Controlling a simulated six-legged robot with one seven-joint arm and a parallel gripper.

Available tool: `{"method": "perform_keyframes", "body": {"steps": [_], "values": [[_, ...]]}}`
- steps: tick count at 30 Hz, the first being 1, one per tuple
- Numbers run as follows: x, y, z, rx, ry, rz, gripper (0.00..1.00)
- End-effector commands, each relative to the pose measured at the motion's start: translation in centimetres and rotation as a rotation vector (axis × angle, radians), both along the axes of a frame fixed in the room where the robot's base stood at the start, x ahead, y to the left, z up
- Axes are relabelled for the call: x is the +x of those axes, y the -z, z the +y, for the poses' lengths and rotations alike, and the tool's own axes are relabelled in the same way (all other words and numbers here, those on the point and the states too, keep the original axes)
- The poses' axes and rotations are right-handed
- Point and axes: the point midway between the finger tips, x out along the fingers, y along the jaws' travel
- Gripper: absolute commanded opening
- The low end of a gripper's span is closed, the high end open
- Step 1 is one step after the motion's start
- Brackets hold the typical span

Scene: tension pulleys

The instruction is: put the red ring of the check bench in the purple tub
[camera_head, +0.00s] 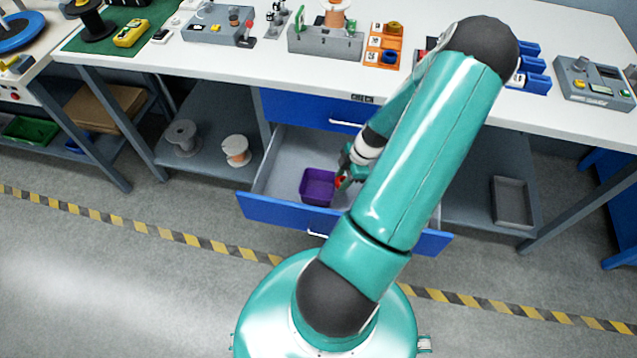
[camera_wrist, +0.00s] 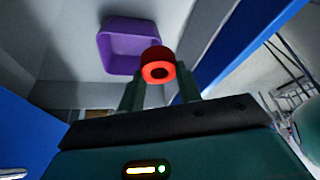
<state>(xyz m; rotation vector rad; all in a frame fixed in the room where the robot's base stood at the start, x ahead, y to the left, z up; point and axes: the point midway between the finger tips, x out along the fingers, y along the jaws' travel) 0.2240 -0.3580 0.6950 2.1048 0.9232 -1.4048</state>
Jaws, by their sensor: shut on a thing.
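The red ring (camera_wrist: 158,61) is between the two fingers of my gripper (camera_wrist: 159,82) in the wrist view. The gripper is shut on it. The ring also shows as a small red patch (camera_head: 340,182) in the head view, just right of the purple tub. The purple tub (camera_head: 318,186) stands in the open blue drawer (camera_head: 285,211) under the bench. In the wrist view the tub (camera_wrist: 118,62) is beyond the ring and slightly left, and looks empty. My gripper (camera_head: 344,180) is in the drawer area, beside the tub. Part of the drawer is hidden behind my arm.
The white bench top (camera_head: 225,55) holds several devices, with an orange tray (camera_head: 384,46) of small parts. A closed blue drawer (camera_head: 320,110) sits above the open one. The drawer's left part is clear.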

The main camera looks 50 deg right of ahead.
Motion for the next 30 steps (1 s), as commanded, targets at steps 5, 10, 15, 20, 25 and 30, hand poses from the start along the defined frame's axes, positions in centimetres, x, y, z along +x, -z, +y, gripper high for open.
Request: {"method": "perform_keyframes", "body": {"steps": [5, 10, 15, 20, 25, 30], "values": [[-4.5, 0.6, -0.1, 0.0, -0.089, 0.0, 0.11], [-3.3, 1.5, -0.1, -0.002, -0.111, -0.001, 0.11], [0.5, 3.2, 0.0, -0.001, -0.112, -0.001, 0.11], [4.1, 4.8, 0.0, -0.002, -0.11, 0.0, 0.11], [6.6, 7.9, 0.0, 0.0, -0.106, -0.001, 0.11], [8.0, 9.6, 0.0, -0.001, -0.105, 0.0, 0.11]]}}
